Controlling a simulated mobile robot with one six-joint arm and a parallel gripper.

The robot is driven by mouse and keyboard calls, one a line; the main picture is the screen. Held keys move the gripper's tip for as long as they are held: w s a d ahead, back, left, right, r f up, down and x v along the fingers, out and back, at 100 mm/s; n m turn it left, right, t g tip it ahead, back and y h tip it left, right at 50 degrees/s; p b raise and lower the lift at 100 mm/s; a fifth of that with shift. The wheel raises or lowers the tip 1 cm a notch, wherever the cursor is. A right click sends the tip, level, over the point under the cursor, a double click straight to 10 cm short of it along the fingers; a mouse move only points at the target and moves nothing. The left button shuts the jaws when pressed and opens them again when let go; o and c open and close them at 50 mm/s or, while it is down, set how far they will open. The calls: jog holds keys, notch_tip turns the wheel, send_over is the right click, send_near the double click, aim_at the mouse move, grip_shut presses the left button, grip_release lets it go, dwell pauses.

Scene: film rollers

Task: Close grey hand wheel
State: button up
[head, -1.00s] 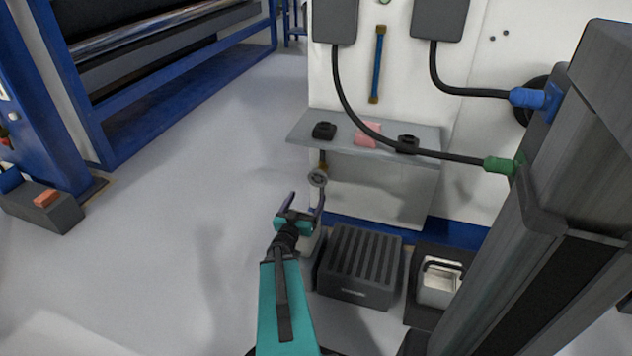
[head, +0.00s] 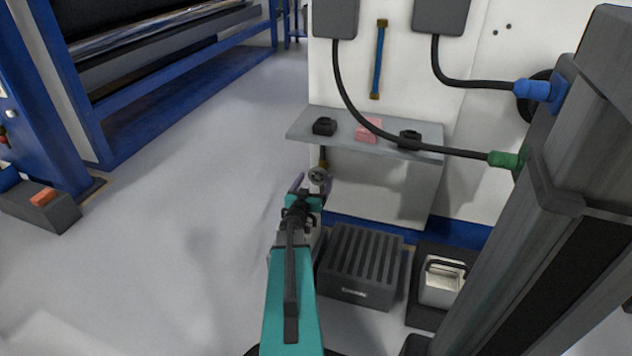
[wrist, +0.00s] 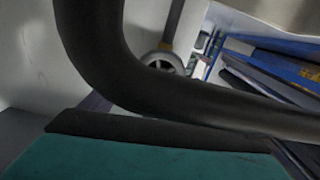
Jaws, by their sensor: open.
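The small round grey hand wheel (head: 318,176) sits on a vertical pipe below the shelf's left end in the head view. My gripper (head: 313,184) is open, with its purple-grey fingers at the left and right of the wheel. I cannot tell whether either finger touches it. In the wrist view the wheel (wrist: 164,62) shows near the upper middle. A thick black curved tube in front hides part of the view, and the fingertips are mostly hidden there.
The grey shelf (head: 370,140) with black items and a pink block (head: 368,130) is just above. A dark ribbed box (head: 360,267) and a pale container (head: 442,282) stand at the lower right. Open floor (head: 190,210) lies left.

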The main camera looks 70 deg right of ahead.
jog(key=shift+d, duration=0.75)
jog(key=c, duration=1.1)
jog(key=shift+o, duration=0.2)
jog(key=shift+m, duration=0.3)
jog(key=shift+s+m, duration=0.15)
jog(key=shift+m, duration=2.55)
jog(key=o, duration=1.1)
jog(key=shift+c, duration=0.2)
